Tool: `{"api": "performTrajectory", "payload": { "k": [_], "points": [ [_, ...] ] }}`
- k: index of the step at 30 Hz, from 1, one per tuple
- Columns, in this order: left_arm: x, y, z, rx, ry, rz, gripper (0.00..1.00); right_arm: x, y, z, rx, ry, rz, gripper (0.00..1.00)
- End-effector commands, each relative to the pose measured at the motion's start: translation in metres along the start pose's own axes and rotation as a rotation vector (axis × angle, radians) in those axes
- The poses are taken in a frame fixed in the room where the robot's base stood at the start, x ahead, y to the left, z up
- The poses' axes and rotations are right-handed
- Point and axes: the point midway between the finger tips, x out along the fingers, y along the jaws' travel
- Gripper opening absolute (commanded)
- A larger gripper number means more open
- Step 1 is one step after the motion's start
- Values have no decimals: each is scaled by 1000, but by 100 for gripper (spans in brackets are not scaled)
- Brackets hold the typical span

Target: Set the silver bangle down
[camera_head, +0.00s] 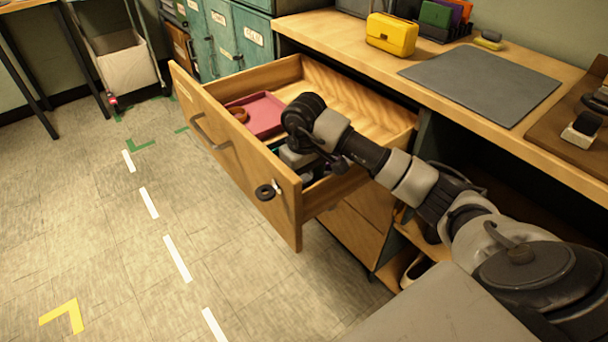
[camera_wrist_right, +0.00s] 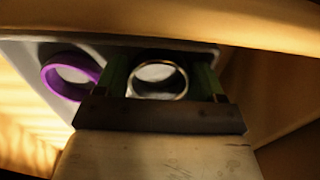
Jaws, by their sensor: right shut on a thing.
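My right gripper (camera_wrist_right: 160,85) reaches down into the open drawer near its front right corner. It also shows in the head view (camera_head: 298,165), where my wrist hides its fingertips. In the right wrist view its green-lined fingers are shut on the silver bangle (camera_wrist_right: 185,82), a shiny ring seen nearly face-on. I cannot tell whether the bangle touches the surface beneath. A purple bangle (camera_wrist_right: 94,72) lies just left of the fingers on a pale grey surface (camera_wrist_right: 22,62). The silver bangle is hidden in the head view. My left gripper is not in view.
The wooden drawer (camera_head: 235,140) is pulled out. The desk above holds a grey mat (camera_head: 480,83) and a yellow box (camera_head: 391,34).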

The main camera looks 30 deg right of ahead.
Motion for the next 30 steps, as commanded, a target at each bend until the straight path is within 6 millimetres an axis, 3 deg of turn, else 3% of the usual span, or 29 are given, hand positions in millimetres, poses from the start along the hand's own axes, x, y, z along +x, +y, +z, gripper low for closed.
{"api": "performTrajectory", "payload": {
  "k": [1,2,7,18,30],
  "points": [
    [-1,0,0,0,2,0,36,1,0,0,0,0,0,46],
    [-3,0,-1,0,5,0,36,1,0,0,0,0,0,71],
    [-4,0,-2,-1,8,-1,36,0,0,0,0,0,0,95],
    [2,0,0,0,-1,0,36,-4,0,0,0,1,0,95],
    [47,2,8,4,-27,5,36,-90,0,-1,0,4,1,95]
  ]
}}
